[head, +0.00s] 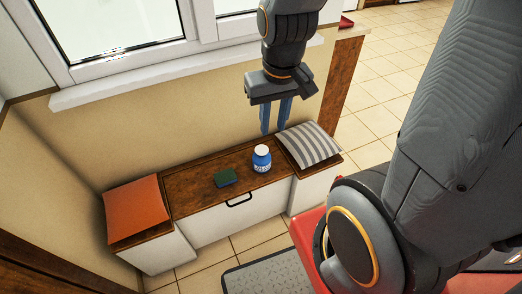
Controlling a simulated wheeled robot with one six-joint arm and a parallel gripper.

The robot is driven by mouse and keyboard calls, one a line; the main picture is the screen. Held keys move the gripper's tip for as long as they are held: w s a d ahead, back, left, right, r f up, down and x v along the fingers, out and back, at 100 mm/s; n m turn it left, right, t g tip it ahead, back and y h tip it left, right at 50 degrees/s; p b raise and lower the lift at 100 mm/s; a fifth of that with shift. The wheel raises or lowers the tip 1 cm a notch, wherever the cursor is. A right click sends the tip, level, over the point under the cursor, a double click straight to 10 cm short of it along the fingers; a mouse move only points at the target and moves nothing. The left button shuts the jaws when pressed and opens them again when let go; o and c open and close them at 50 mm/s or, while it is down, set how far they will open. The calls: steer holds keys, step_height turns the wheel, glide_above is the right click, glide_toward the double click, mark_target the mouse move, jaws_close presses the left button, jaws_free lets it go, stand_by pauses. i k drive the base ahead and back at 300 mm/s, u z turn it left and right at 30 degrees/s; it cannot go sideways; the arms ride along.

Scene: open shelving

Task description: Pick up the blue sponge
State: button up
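The sponge (225,177) is a small block with a dark green top and a blue side. It lies on the brown wooden top of the bench (189,192), left of a blue and white jar. My gripper (274,130) hangs with its two blue fingers pointing down, above and to the right of the sponge in the picture. A gap shows between the fingers, with nothing in it. The gripper is apart from the sponge. Nothing hides the sponge.
The blue and white jar (262,160) stands right of the sponge. An orange cushion (138,208) lies at the bench's left end and a striped cushion (308,146) at its right. A window sill (150,85) juts out above. A grey mat (270,275) lies on the tiled floor.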

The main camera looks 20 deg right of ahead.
mark_target(223, 178)
steer(key=z, duration=2.5)
steer(key=i, duration=0.45)
steer(key=u, duration=3.25)
